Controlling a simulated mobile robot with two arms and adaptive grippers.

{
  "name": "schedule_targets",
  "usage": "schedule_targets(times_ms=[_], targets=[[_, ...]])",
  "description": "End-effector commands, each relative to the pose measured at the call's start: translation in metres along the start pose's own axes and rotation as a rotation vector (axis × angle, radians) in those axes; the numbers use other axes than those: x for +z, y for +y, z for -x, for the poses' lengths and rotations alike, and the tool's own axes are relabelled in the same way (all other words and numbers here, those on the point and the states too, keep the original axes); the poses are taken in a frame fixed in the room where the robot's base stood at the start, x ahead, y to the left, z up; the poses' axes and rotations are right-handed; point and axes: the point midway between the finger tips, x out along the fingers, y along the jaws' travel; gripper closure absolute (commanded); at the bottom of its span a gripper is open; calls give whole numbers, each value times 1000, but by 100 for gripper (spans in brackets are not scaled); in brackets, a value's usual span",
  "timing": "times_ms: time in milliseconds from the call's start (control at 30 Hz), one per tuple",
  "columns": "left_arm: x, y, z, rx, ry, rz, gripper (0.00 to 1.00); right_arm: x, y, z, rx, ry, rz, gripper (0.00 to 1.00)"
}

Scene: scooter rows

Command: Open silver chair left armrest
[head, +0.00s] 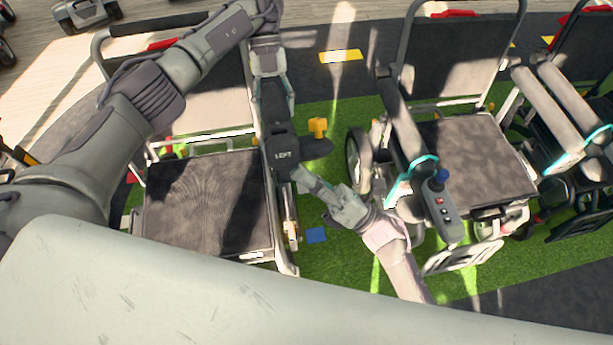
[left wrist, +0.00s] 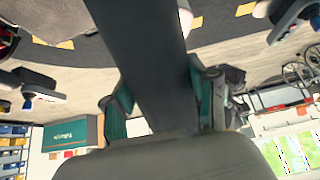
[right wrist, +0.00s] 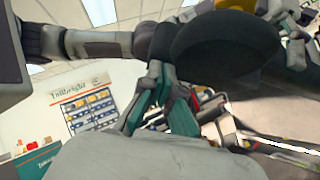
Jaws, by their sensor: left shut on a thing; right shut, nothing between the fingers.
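The chair (head: 205,205) with a pale metal frame and dark seat stands at the left in the head view. Its dark left armrest (head: 274,108) runs along the seat's right side and carries a pad marked LEFT. My left gripper (head: 272,88) is shut around the armrest; the dark bar (left wrist: 140,45) passes between its fingers in the left wrist view. My right gripper (head: 303,176) is shut and empty, beside the armrest's front end. In the right wrist view its fingers (right wrist: 163,100) are just below a dark rounded part (right wrist: 225,50). I cannot tell whether they touch.
A yellow knob (head: 318,126) sticks up beside the LEFT pad. A second chair (head: 475,160) with a joystick control (head: 440,200) stands to the right, and another stands beyond it. Green turf (head: 330,255) with a blue square (head: 316,235) lies in the gap between chairs.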

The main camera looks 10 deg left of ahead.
Motion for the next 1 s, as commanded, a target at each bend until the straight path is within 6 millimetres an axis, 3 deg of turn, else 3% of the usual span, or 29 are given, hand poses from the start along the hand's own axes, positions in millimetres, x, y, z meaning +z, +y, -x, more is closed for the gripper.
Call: schedule_targets(times_ms=[333,567,600,733,1000], targets=[[0,0,-1,1,1,0,100,23,5,-23,4,-1,3,100],[0,-1,-4,4,5,0,100,25,7,-25,10,-6,4,100],[0,-1,-5,4,5,0,39,25,7,-26,10,-6,4,100],[0,-1,-4,3,4,0,17,24,7,-25,10,-5,3,100],[0,0,-1,1,2,0,17,22,6,-23,5,-1,1,100]])
